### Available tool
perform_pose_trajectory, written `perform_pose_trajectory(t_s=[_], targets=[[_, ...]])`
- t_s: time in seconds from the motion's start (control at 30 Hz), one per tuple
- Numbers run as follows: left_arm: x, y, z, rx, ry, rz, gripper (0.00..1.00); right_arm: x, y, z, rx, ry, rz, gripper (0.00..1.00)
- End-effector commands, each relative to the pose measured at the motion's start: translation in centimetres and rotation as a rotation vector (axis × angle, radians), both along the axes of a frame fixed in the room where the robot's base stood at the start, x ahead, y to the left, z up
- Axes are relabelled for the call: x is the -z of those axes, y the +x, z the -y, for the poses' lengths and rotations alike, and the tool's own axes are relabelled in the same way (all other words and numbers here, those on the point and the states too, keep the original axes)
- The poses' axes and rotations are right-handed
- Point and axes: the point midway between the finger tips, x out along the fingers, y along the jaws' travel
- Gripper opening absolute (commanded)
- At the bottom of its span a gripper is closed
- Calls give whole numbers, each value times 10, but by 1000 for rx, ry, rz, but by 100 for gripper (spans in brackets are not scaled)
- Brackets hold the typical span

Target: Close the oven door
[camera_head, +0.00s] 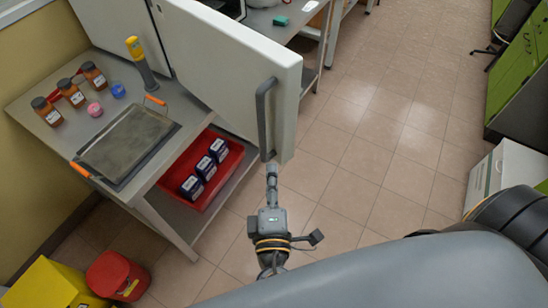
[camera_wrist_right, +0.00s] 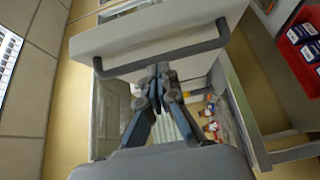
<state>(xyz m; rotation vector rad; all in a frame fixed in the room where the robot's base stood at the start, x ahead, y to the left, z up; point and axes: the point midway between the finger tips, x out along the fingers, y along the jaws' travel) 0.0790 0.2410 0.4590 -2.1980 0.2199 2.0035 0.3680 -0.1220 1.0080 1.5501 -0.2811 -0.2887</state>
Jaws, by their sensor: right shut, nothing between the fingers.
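The white oven door (camera_head: 235,55) stands swung open, jutting out from the oven body (camera_head: 118,25) at the top left. Its grey bar handle (camera_head: 264,120) runs along the door's free edge. It crosses the upper middle of the right wrist view (camera_wrist_right: 190,52). My right gripper (camera_head: 271,172) is at the lower end of the handle in the head view. In the wrist view its fingers (camera_wrist_right: 158,70) are shut and empty, overlapping the handle bar; I cannot tell whether they touch it. My left gripper is not in view.
A steel table (camera_head: 30,100) holds a flat tray with orange handles (camera_head: 130,143), brown bottles (camera_head: 70,93) and a yellow-topped tool (camera_head: 142,62). A red bin of dark boxes (camera_head: 228,165) sits on the lower shelf. Tiled floor (camera_head: 380,120) to the right is clear.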

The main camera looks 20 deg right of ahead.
Motion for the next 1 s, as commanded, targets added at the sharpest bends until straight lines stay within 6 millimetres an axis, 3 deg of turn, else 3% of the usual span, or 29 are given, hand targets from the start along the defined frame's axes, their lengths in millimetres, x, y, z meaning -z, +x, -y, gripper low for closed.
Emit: perform_pose_trajectory(t_s=[0.17,0.3,0.6,1.0], targets=[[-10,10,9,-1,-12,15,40,-10,14,7,7,-5,17,0],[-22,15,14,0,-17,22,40,-11,38,16,5,-6,16,0],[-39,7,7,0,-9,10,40,-9,82,33,4,-5,12,0],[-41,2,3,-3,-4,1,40,-5,92,37,3,-2,11,0]])
